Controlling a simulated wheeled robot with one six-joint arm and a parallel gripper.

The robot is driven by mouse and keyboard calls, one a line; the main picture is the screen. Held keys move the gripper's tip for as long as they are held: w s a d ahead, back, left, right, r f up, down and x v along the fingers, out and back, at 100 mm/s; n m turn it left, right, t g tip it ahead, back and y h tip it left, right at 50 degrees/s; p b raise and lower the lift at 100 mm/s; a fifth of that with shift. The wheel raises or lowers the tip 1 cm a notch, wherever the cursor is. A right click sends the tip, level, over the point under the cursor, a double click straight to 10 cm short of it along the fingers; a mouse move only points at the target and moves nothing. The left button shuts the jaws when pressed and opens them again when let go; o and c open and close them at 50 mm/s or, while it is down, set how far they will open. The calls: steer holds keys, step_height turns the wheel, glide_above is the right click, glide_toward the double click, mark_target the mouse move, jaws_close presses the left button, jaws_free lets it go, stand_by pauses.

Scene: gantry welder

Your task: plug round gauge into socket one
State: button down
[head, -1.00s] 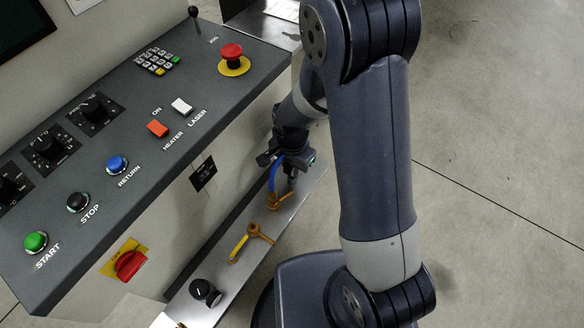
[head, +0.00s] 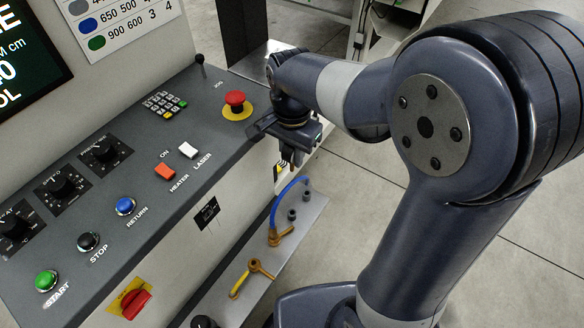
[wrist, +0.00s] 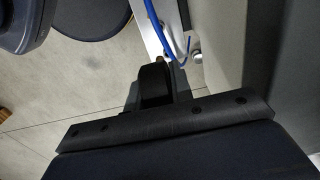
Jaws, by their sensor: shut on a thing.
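My gripper (head: 291,158) is beside the console's front face, in the air above the far part of the metal shelf (head: 297,228). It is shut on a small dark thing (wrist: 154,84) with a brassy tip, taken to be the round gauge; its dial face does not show. In the head view, the gripper mostly hides it. Two short grey round fittings, a farther one (head: 306,195) and a nearer one (head: 292,215), stand on the shelf below the gripper. Which is socket one, I cannot tell. The held thing is apart from both.
A blue hose (head: 274,205) arches from a bronze valve (head: 279,236) beside the fittings. A yellow-handled valve (head: 255,267) lies nearer. The console has a red emergency button (head: 235,98) and several knobs and buttons. Open floor lies right of the shelf.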

step_height(320, 180, up, 5)
steer(key=shift+f, duration=0.15)
steer(key=shift+r+p, duration=1.25)
steer(key=shift+p, duration=0.05)
